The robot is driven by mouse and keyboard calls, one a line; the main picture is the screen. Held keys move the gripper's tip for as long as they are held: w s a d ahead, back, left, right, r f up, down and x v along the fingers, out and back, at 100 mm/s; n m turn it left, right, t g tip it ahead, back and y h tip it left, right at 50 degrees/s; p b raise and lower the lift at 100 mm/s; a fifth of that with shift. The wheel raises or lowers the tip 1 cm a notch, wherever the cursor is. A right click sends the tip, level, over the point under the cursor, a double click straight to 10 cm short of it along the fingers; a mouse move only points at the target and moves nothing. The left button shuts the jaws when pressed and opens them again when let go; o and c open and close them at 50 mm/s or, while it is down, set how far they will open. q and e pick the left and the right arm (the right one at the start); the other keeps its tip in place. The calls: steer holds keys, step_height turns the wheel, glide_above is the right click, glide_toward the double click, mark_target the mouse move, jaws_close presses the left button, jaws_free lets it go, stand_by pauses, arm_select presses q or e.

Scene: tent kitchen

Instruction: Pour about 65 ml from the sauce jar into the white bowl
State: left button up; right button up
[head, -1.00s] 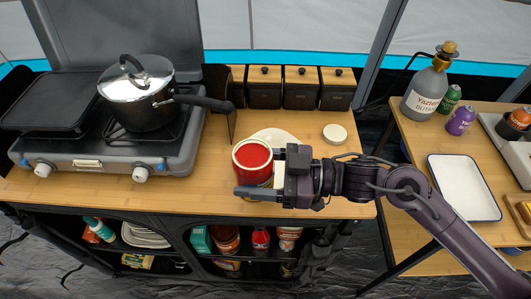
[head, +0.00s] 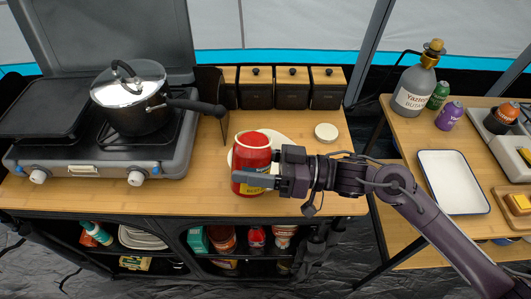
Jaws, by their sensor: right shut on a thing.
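The red sauce jar (head: 251,160) is open at the top, with red sauce showing at its mouth and a yellow label low on its side. My right gripper (head: 262,170) comes in from the right and is shut on the jar's side, one finger across its front. No stream of sauce is visible. My left gripper is not in view.
A round pale lid (head: 326,132) lies on the counter (head: 200,198) right of the bowl. Several dark canisters (head: 292,88) line the back. A lidded pot (head: 130,97) stands on the stove at left, its handle pointing toward the jar. A white tray (head: 453,182) is on the right table.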

mark_target(257, 149)
steer(key=shift+w+d+r+m, duration=0.1)
steer(key=shift+w+m, duration=0.2)
steer(key=shift+m, duration=0.4)
steer(key=shift+w+d+r+m, duration=0.1)
steer(key=shift+w+m, duration=0.2)
steer(key=shift+m, duration=0.4)
steer(key=shift+r+m+t+y+p, duration=0.3)
steer(key=shift+r+m+t+p, duration=0.15)
steer(key=shift+m+p, duration=0.3)
steer(key=shift+r+m, duration=0.25)
steer(key=shift+m, duration=0.1)
steer(key=shift+w+d+f+m, duration=0.1)
steer(key=shift+w+m, duration=0.1)
steer(key=shift+m, duration=0.1)
steer(key=shift+w+d, duration=0.15)
steer(key=shift+w+d+m+t, duration=0.15)
steer(key=shift+w+m+t, duration=0.1)
steer(key=shift+m+t, duration=0.15)
